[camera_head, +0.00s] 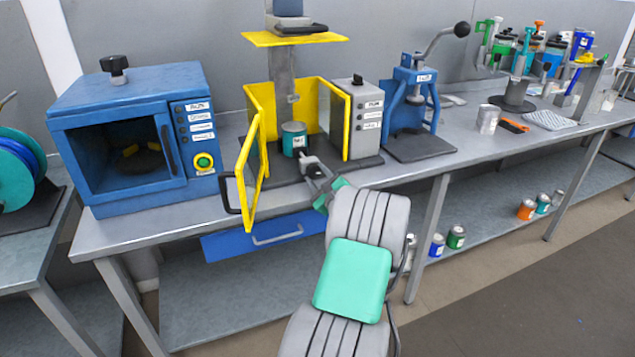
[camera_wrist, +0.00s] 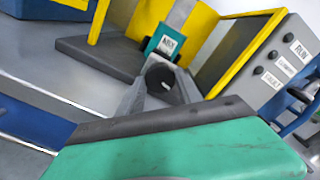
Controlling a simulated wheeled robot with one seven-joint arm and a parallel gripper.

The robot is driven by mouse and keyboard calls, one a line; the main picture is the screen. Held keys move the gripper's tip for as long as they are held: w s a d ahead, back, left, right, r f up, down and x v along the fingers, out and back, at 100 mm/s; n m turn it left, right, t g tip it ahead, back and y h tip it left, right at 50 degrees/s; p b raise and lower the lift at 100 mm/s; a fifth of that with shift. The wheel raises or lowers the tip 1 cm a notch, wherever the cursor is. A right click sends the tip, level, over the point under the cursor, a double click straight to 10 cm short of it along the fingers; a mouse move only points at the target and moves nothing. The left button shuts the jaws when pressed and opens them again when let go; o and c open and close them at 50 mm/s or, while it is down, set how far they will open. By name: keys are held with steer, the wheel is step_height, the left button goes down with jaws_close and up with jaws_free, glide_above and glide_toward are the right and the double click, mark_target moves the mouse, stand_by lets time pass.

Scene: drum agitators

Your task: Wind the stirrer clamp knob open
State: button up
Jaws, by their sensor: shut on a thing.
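The stirrer machine stands mid-bench, with a yellow guard (camera_head: 322,95) whose door (camera_head: 249,172) is swung open. A teal can (camera_head: 294,137) with a white label stands inside on the dark base; it also shows in the wrist view (camera_wrist: 170,38). In the wrist view the round knob (camera_wrist: 160,72) sits between my fingertips. My gripper (camera_head: 315,169) is shut on it, reaching in from the front; it fills the lower wrist view (camera_wrist: 161,93). The fingers hide part of the knob.
A grey control box (camera_head: 356,120) stands just right of the can. A blue oven-like cabinet (camera_head: 135,135) is at left, a blue lever press (camera_head: 412,105) at right. A blue drawer (camera_head: 265,237) hangs under the bench. Several cans sit on the lower shelf.

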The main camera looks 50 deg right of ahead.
steer(key=shift+n+b, duration=0.6)
steer(key=shift+n, duration=0.4)
steer(key=o, duration=1.4)
steer(key=shift+f, duration=0.1)
